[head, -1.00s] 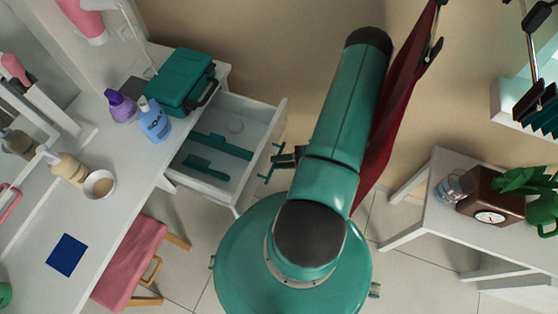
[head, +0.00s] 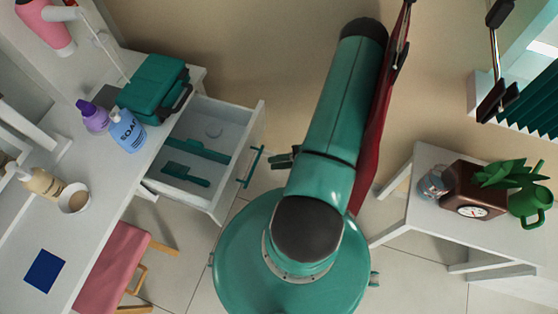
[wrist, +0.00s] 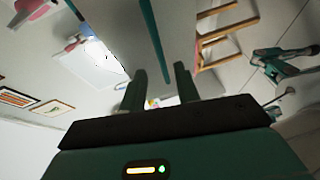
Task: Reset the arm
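My arm (head: 330,130) rises folded in the middle of the head view, teal with dark joint caps. In the wrist view, the two dark teal fingers of my gripper (wrist: 160,88) stand apart with a clear gap between them. Nothing is held in that gap. The wrist view is tilted, with a chair's wooden legs (wrist: 228,30) to the right of the fingers.
An open drawer (head: 256,140) with teal items juts out left of my arm. The white desk (head: 95,190) holds a teal case (head: 152,88) and a soap bottle (head: 128,132). A red garment (head: 378,150) hangs behind my arm. A white table (head: 425,165) stands right.

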